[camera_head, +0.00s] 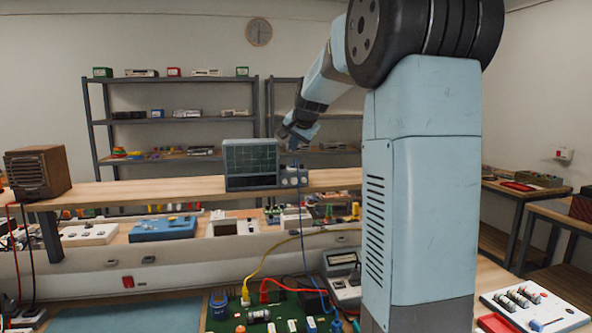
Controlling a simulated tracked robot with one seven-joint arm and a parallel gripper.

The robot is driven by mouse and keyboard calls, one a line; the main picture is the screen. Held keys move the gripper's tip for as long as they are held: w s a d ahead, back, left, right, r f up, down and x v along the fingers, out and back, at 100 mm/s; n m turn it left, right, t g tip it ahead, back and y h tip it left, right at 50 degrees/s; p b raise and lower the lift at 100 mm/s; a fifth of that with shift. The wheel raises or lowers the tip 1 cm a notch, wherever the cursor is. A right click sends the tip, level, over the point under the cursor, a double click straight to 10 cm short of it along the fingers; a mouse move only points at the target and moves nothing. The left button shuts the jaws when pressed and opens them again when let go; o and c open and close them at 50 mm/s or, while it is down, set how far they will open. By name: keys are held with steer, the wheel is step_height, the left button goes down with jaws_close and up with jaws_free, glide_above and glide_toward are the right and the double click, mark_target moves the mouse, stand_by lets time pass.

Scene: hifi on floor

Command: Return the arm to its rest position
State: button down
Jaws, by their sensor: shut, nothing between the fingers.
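My arm rises in the right half of the head view, with its light blue column in front and its upper links reaching back and to the left. My gripper (291,137) is at the far end of the arm, in the air above the raised wooden shelf. It appears just right of and above the oscilloscope-like device (250,162). The fingers are small and dark in this view. They are shut, with nothing seen between them.
A green board (265,312) with yellow, red and blue cables lies at the front. A brown wooden box (38,171) stands on the shelf (150,190) at left. A white tray (535,307) with cylinders is at lower right. Metal racks (175,120) stand behind.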

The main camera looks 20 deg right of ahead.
steer(key=shift+r, duration=0.8)
steer(key=s+a+f+n+g, duration=0.1)
steer(key=s+a+f+n, duration=0.15)
steer(key=s+a, duration=0.55)
steer(key=s+a+f+n+g, duration=0.1)
steer(key=s+a+n, duration=0.2)
steer(key=s, duration=0.9)
steer(key=s+a+f+n, duration=0.1)
steer(key=s+f, duration=0.2)
steer(key=s, duration=0.3)
steer(key=s+a+f+n+g, duration=0.1)
steer(key=s+a+f+n, duration=0.1)
steer(key=s+f, duration=0.2)
steer(key=s+a+f+n+y, duration=0.1)
steer(key=s+f, duration=0.2)
steer(key=s, duration=0.6)
steer(key=shift+s+a+f+g, duration=0.15)
steer(key=shift+s+f+g, duration=0.05)
steer(key=shift+s+g, duration=0.15)
steer(key=shift+n, duration=0.25)
